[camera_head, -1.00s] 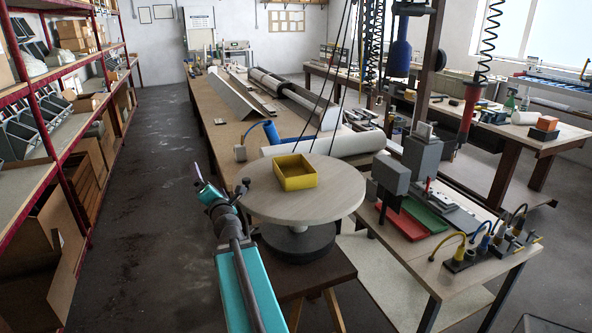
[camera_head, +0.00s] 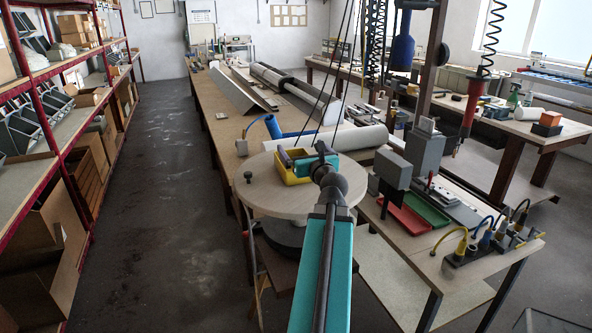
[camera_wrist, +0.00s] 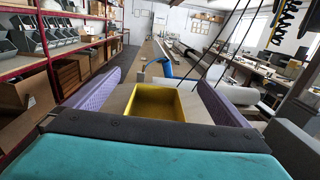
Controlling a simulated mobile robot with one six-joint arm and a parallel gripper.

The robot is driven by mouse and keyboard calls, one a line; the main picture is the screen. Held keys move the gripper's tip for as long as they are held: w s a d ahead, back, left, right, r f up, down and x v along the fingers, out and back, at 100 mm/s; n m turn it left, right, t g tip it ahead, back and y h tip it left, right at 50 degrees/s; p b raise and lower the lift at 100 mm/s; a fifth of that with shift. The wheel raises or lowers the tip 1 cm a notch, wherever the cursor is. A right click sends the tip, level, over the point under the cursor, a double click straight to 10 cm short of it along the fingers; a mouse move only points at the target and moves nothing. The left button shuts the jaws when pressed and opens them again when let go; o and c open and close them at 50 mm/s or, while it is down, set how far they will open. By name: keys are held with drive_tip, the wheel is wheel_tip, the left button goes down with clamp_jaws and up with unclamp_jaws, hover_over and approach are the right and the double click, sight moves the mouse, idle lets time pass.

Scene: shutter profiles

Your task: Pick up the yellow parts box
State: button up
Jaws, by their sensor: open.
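The yellow parts box (camera_head: 285,176) is an open, empty-looking tray on the round wooden turntable (camera_head: 262,198). In the head view my teal arm and wrist cover its right part. In the wrist view the box (camera_wrist: 157,108) lies straight ahead, with its yellow inside visible. My gripper (camera_wrist: 160,88) is open, with one purple finger to the left of the box and one to the right. The head view shows my gripper (camera_head: 300,158) over the box. I cannot tell whether the fingers touch its walls.
A grey device (camera_head: 395,168) stands close to the right of my wrist. Red (camera_head: 408,216) and green (camera_head: 427,208) trays lie beside it. A white roll (camera_head: 350,139) lies behind the turntable. Black cables (camera_head: 340,60) hang nearby. The aisle at left is clear.

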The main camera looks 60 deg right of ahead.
sight(303, 181)
drive_tip(key=shift+s+d, duration=0.1)
drive_tip(key=shift+s, duration=0.15)
drive_tip(key=shift+w, duration=0.15)
drive_tip(key=shift+f, duration=0.1)
wheel_tip(303, 181, down, 8)
drive_tip(key=shift+f+b, duration=0.1)
drive_tip(key=shift+b, duration=0.2)
drive_tip(key=shift+w+d+r, duration=0.25)
drive_tip(key=shift+w, duration=0.05)
drive_tip(key=shift+w+d, duration=0.15)
drive_tip(key=shift+w, duration=0.05)
drive_tip(key=shift+w+d, duration=0.1)
drive_tip(key=shift+p+x, duration=1)
drive_tip(key=shift+x, duration=1.95)
